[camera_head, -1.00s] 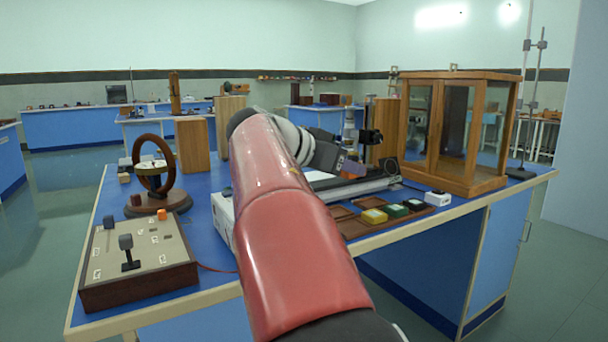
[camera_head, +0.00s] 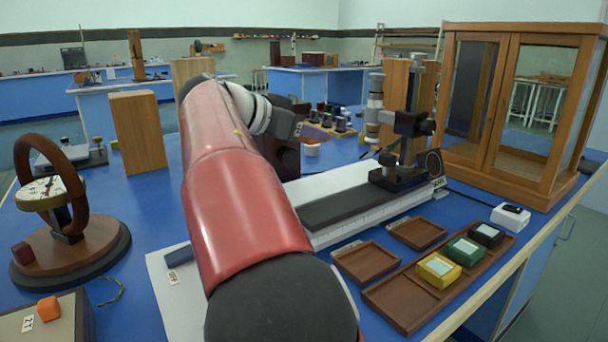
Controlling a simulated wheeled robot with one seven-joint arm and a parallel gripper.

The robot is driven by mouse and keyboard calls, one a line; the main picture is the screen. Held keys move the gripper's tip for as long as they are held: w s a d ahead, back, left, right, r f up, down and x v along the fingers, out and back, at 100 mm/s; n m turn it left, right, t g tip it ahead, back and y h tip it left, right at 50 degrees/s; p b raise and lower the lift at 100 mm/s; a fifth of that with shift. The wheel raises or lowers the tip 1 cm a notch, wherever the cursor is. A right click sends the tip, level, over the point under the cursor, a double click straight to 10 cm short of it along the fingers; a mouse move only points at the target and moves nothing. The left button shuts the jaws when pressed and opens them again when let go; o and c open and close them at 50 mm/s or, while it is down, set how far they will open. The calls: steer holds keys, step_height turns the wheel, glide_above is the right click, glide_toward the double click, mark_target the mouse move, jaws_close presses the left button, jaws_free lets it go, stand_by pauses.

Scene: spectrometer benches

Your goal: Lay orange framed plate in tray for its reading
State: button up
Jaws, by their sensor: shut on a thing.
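My gripper (camera_head: 303,130) shows only in part past the end of my red arm, above the white-based bench instrument. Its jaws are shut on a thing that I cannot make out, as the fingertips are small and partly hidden. I cannot pick out an orange framed plate anywhere. A long brown rack (camera_head: 402,308) holds a yellow framed plate (camera_head: 438,270), a green one (camera_head: 465,250) and a black one (camera_head: 486,234); its near left end is empty. Two small brown trays, a near one (camera_head: 366,264) and a far one (camera_head: 418,234), lie empty behind the rack.
A ring instrument (camera_head: 70,245) and orange block (camera_head: 48,309) are at left.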

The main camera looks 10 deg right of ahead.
mark_target(305, 188)
steer(key=shift+w, duration=0.1)
step_height(305, 188, down, 10)
steer(key=shift+r+b, duration=0.25)
steer(key=shift+b, duration=0.4)
steer(key=shift+f+b, duration=0.35)
steer(key=shift+b, duration=0.1)
steer(key=o, duration=1.1)
steer(key=shift+r, duration=0.1)
steer(key=shift+c, duration=0.2)
steer(key=shift+r+p, duration=0.1)
steer(key=shift+p, duration=0.2)
